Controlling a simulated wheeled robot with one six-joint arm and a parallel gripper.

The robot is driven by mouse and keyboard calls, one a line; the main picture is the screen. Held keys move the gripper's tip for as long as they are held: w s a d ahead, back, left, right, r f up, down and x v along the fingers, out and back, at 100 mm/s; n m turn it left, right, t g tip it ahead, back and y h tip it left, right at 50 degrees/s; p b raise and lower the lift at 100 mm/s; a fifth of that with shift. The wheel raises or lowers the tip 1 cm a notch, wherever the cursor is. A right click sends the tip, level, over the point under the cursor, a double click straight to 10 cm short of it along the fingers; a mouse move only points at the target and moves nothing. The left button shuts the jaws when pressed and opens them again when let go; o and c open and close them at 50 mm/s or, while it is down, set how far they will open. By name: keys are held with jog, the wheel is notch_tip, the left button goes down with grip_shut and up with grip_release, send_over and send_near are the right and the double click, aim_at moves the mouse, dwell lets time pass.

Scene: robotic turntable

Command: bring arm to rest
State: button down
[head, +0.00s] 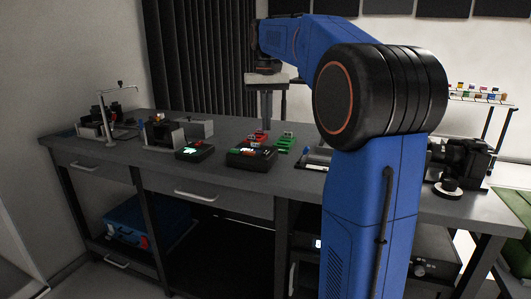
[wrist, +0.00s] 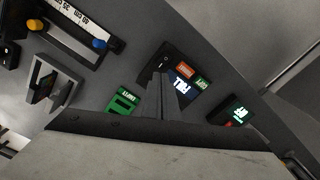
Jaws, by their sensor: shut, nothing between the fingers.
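My gripper (head: 267,118) points down above the workbench (head: 125,156) in the head view. Its fingers are together and hold nothing. The closed fingers also show in the wrist view (wrist: 163,82), over a dark box with a lit screen and coloured labels (wrist: 185,80). My blue arm reaches over the bench from the right front and bends down at the gripper. It hides part of the bench's right side in the head view.
A black control box (head: 252,155) and a smaller one (head: 195,151) stand at the front edge. Green and red pieces (head: 285,142) lie behind the first. A metal stand (head: 106,118) rises at the left. Black equipment (head: 462,160) stands at the right.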

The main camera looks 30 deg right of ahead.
dwell(0.3)
jog(key=s+a+f+n+t, duration=0.1)
jog(key=s+a+f, duration=0.35)
jog(key=s, duration=0.35)
jog(key=s+a+f+n+t, duration=0.1)
jog(key=s+a+f, duration=0.3)
jog(key=s+a, duration=0.3)
jog(key=s+a+f+n+t, duration=0.2)
jog(key=s+a+f, duration=0.2)
jog(key=s+f, duration=1.1)
jog(key=shift+a+f+t, duration=0.15)
jog(key=shift+f+t, duration=0.25)
jog(key=shift+f, duration=0.5)
jog(key=shift+s, duration=0.1)
jog(key=w+d+r+m+g, duration=0.1)
jog(key=w+d+r+m, duration=0.2)
jog(key=w+r, duration=0.6)
jog(key=w+d+r+m+g, duration=0.2)
jog(key=w+d+r, duration=0.4)
jog(key=w+r, duration=0.4)
jog(key=w+d+r+m+g, duration=0.1)
jog(key=w+d+r+m, duration=0.4)
jog(key=w+r, duration=0.5)
notch_tip(320, 180, up, 4)
jog(key=shift+f+g, duration=0.25)
jog(key=shift+g, duration=0.15)
